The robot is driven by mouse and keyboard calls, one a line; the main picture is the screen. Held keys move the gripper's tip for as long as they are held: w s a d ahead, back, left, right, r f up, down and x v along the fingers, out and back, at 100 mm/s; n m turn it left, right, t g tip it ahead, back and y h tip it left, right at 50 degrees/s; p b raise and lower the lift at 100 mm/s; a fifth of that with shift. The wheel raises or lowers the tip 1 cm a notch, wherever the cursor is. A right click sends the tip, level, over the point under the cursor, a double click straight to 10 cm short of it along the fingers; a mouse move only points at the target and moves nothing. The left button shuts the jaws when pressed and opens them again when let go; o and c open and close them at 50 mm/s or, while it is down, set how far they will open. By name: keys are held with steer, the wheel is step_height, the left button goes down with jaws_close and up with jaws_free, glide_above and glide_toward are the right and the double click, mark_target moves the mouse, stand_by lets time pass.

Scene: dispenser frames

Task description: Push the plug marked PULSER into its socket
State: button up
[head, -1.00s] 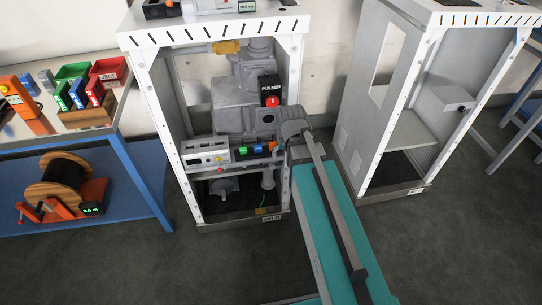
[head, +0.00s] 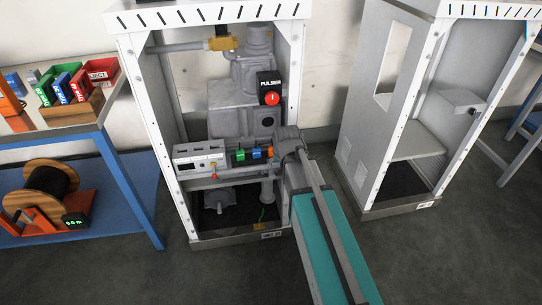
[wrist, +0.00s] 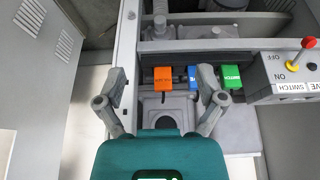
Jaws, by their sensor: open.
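An orange plug (wrist: 163,77) with lettering too small to read sits on a rail inside the open cabinet, and it also shows in the head view (head: 270,152). A blue plug (wrist: 191,74) and a green plug (wrist: 230,77) marked SWITCH sit beside it. I cannot tell which plug is marked PULSER, nor how deep each sits. My gripper (wrist: 162,86) is open, its fingers either side of the orange plug in the picture; contact is not visible. The right finger partly covers the blue plug. In the head view my gripper (head: 286,142) is just right of the plugs.
A black PULSER box (head: 270,88) with a red button is above the plugs. A grey switch box (head: 199,156) with a lever stands left of them. The white cabinet's frame (head: 294,85) surrounds the work area. A second cabinet (head: 365,140) and a blue bench (head: 130,185) flank it.

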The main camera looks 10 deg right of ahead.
mark_target(272, 146)
steer(key=shift+w, duration=0.1)
steer(key=shift+w, duration=5.9)
steer(key=shift+f, duration=0.1)
steer(key=shift+b+x, duration=2.35)
steer(key=shift+x, duration=0.05)
steer(key=c, duration=1.2)
